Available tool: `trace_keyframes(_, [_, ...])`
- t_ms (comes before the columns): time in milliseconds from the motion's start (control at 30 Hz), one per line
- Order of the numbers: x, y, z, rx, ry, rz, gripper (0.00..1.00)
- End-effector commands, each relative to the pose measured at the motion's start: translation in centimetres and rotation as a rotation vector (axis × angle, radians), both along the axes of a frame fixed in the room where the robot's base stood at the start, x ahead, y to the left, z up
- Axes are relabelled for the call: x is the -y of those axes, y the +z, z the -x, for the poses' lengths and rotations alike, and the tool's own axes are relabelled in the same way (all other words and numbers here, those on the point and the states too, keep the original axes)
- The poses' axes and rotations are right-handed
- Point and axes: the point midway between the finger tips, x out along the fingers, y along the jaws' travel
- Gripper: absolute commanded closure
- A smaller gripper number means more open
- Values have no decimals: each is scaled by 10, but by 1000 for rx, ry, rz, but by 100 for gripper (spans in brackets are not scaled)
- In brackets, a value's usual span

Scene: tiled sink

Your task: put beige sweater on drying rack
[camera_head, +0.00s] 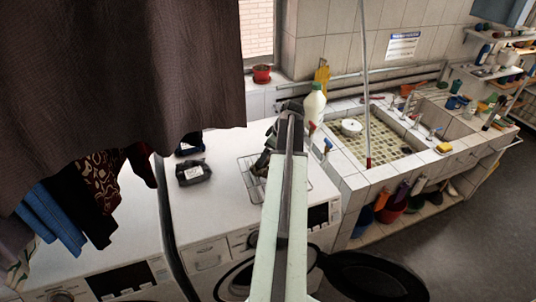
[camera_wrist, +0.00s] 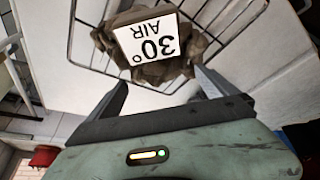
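A folded brownish-beige cloth (camera_wrist: 163,70) with a white label reading "30° AIR" shows in the wrist view, apparently the beige sweater. It lies against the wires of a metal rack (camera_wrist: 245,22). My gripper (camera_wrist: 160,80) is open, its two fingers apart at the near edge of the cloth. I cannot tell whether they touch it. In the head view my gripper (camera_head: 270,142) is above the wire rack (camera_head: 246,172) on the right white machine, and my arm and gripper largely hide the cloth there.
Two dark folded items, one labelled (camera_head: 193,172) and one behind it (camera_head: 190,142), lie left of the rack. Dark hanging cloth (camera_head: 120,70) fills the upper left. A white bottle (camera_head: 314,103) and the tiled sink (camera_head: 350,180) stand to the right.

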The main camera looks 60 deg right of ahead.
Motion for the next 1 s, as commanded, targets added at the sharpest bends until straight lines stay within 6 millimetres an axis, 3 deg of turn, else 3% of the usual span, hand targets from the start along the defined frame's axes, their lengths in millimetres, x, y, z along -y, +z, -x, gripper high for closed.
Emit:
trace_keyframes(367, [1,11,3,0,-1,1,4])
trace_keyframes(800, [3,100,37,0,-4,-1,4])
trace_keyframes(1000, [5,116,47,0,-2,0,4])
